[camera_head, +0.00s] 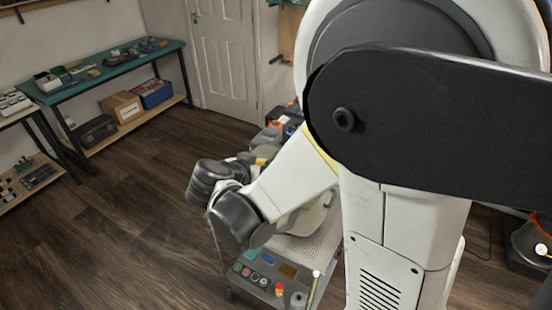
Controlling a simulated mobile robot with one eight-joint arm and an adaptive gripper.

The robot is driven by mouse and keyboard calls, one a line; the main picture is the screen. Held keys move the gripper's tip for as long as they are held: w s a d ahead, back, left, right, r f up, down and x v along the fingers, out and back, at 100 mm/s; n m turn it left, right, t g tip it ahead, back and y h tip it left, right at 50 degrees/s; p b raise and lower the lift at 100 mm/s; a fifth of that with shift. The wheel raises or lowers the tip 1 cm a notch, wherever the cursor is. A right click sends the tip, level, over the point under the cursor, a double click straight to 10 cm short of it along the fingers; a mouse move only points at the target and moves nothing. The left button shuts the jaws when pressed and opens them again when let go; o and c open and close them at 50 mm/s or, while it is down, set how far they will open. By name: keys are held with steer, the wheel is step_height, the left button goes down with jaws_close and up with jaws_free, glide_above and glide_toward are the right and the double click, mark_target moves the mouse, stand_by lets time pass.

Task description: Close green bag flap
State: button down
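I cannot make out a green bag or its flap in the head view. My own arm covers the middle and right of the picture, and its dark, rounded joints reach down over a grey cart (238,283). My gripper cannot be picked out; the far end of the arm is turned away or hidden behind its own links. A pale rounded surface shows partly behind the arm above the cart, but I cannot tell what it is.
Small coloured parts lie on the cart. Dark and orange cases (270,138) stand behind the arm. A teal-topped workbench (62,93) at the left has a cardboard box (121,107) and a blue crate (153,95) on its lower shelf. The wooden floor (120,215) at left is clear.

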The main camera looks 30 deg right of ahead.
step_height(320, 180, down, 9)
steer(key=s+a+b, duration=0.1)
steer(key=a+b, duration=0.1)
steer(key=b, duration=0.5)
steer(key=shift+s+a+f, duration=0.2)
steer(key=shift+s, duration=0.1)
